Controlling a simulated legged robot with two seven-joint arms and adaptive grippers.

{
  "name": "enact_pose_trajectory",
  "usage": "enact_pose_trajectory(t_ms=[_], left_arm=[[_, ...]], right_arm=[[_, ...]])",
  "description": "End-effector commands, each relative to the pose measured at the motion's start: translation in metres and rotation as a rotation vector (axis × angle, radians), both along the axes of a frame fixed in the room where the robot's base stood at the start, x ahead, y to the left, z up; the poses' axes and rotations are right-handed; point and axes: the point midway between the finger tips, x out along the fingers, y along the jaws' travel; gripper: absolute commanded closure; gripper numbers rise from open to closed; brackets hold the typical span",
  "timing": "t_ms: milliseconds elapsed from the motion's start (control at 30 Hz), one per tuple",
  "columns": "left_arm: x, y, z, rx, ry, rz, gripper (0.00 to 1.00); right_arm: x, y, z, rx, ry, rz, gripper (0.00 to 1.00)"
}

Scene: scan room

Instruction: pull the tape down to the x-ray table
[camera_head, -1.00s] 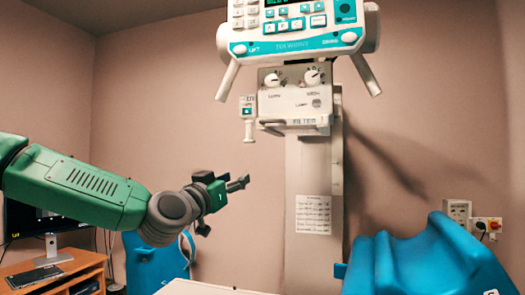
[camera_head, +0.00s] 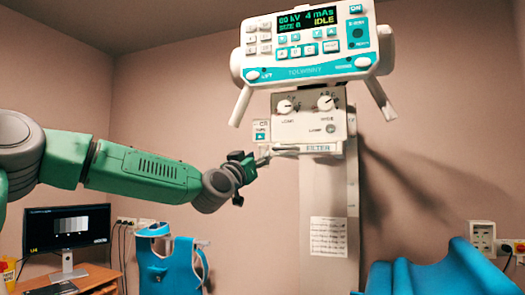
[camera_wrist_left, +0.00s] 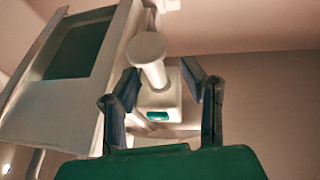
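The tape housing (camera_head: 261,131), a small white box with a teal mark, sits on the left side of the x-ray head's lower block (camera_head: 312,118). In the left wrist view the tape's white round-ended pull handle (camera_wrist_left: 148,48) sticks out from the housing. My left gripper (camera_head: 263,157) is just below the housing in the head view, where it hides the handle. In the left wrist view the left gripper (camera_wrist_left: 158,80) is open, with its fingers apart on either side of the handle. Contact is not visible. My right gripper and the x-ray table are not in view.
The control panel (camera_head: 305,45) with its angled handlebars is above the gripper. The column (camera_head: 328,205) stands right of it. A monitor (camera_head: 66,229) on a desk and a blue apron (camera_head: 168,262) are at lower left. A blue shape (camera_head: 440,275) is at lower right.

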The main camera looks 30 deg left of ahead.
Motion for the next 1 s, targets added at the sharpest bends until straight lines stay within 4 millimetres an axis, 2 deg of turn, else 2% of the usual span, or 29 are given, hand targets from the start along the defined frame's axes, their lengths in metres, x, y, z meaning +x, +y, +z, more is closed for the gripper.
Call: enact_pose_trajectory(t_ms=[200, 533, 633, 667, 867, 1000], left_arm=[[0.019, -0.001, 0.009, 0.001, 0.0, -0.001, 0.62], [0.021, 0.001, 0.009, 0.0, 0.0, -0.001, 0.62], [0.021, 0.001, 0.009, -0.001, 0.0, 0.0, 0.97], [0.021, 0.002, 0.009, -0.001, 0.0, 0.0, 1.0], [0.021, 0.002, 0.008, -0.001, 0.0, 0.001, 1.0], [0.025, 0.002, 0.0, 0.0, 0.001, 0.001, 1.0]], right_arm=[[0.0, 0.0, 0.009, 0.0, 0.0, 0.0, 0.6], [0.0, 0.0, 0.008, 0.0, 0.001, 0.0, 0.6], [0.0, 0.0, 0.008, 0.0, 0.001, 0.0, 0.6], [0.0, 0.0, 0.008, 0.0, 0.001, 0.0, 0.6], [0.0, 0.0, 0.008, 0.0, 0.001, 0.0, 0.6], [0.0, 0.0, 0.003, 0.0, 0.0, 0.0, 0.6]])
